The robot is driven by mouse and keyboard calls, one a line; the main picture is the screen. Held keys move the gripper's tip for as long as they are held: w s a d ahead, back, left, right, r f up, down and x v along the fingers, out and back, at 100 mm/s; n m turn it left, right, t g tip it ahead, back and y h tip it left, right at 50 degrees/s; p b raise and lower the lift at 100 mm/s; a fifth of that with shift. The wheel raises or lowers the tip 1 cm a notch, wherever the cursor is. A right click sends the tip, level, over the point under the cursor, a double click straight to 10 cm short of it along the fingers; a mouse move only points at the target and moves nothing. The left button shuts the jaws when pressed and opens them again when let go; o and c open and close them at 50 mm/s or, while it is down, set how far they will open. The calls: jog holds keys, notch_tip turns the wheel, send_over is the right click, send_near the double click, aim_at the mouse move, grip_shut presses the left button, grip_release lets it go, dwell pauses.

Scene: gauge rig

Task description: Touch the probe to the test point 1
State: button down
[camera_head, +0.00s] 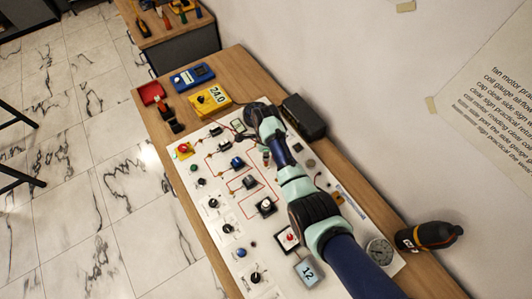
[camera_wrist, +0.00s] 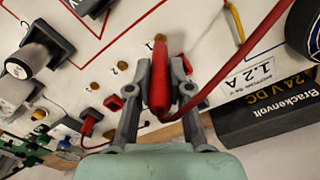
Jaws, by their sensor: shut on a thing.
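My gripper (camera_wrist: 160,68) is shut on a red probe (camera_wrist: 160,92), which stands between its two grey fingers over the white panel (camera_wrist: 130,18). The probe's far end points at a small brass test point (camera_wrist: 160,38). I cannot tell whether its tip touches that point or is just short of it. Small numbers are printed by the brass points, but the one at the probe is too small to read surely. Another brass point (camera_wrist: 97,58) lies to the left. In the head view my gripper is over the panel's upper part, with the probe mostly hidden by my arm.
A red lead (camera_wrist: 235,45) curves from the probe past the right finger. A black 24 V DC supply (camera_wrist: 265,112) stands close on the right. A black knob (camera_wrist: 36,55) rises on the left. A yellow meter (camera_head: 210,99) and blue meter (camera_head: 192,77) lie beyond the panel.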

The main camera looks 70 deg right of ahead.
dwell(0.3)
notch_tip(320, 180, up, 8)
jog(key=p, duration=0.8)
jog(key=shift+r, duration=0.15)
jog(key=w+a+r+n+p, duration=0.1)
jog(key=w+a+r+n, duration=0.5)
jog(key=w+a+n, duration=0.45)
jog(key=w+a+r+n+p, duration=0.1)
jog(key=w+a+r+n, duration=0.6)
jog(key=a+n, duration=0.65)
jog(key=w+a+r+n, duration=0.1)
jog(key=a+r+n, duration=0.1)
jog(key=a, duration=0.6)
jog(key=w+a+r+n, duration=0.2)
jog(key=a+n, duration=0.3)
jog(key=a, duration=0.4)
jog(key=shift+r+n+p, duration=0.25)
jog(key=shift+n+p, duration=0.05)
jog(key=shift+p, duration=0.05)
